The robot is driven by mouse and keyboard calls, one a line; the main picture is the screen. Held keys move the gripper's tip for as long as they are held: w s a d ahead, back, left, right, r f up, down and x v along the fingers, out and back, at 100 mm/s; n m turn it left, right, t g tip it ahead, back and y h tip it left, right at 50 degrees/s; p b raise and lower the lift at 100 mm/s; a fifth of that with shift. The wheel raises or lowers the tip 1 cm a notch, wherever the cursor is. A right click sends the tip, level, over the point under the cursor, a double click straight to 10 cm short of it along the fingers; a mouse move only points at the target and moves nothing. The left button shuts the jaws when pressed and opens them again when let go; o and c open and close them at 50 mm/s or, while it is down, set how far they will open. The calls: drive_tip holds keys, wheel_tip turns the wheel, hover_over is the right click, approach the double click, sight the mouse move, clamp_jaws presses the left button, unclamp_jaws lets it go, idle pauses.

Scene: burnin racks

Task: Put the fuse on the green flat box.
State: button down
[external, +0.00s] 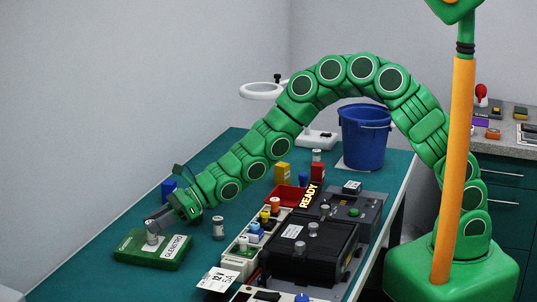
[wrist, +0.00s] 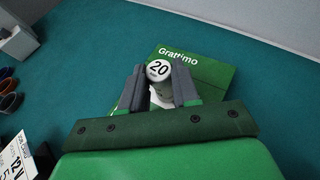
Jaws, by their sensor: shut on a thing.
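The green flat box (external: 135,250) lies on the left end of the teal bench, with a white label on its side. In the wrist view its green top (wrist: 205,62) reads "Grattimo". My gripper (external: 153,230) is over this box and shut on the fuse, a silvery cylinder (external: 152,239) held upright. In the wrist view the fuse's white end marked "20" (wrist: 158,70) shows between the two grey fingers. I cannot tell whether the fuse's lower end touches the box top.
A similar small cylinder (external: 218,228) stands on the bench right of the box. A blue object (external: 168,189) is behind my gripper. A black test unit (external: 310,250), a red tray (external: 287,197) and a blue bucket (external: 364,138) are farther right. The bench left of the box is clear.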

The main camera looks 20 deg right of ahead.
drive_tip(key=c, duration=0.8)
unclamp_jaws()
drive_tip(key=shift+f, duration=0.1)
drive_tip(key=shift+v, duration=6.05)
drive_tip(key=shift+r, duration=0.25)
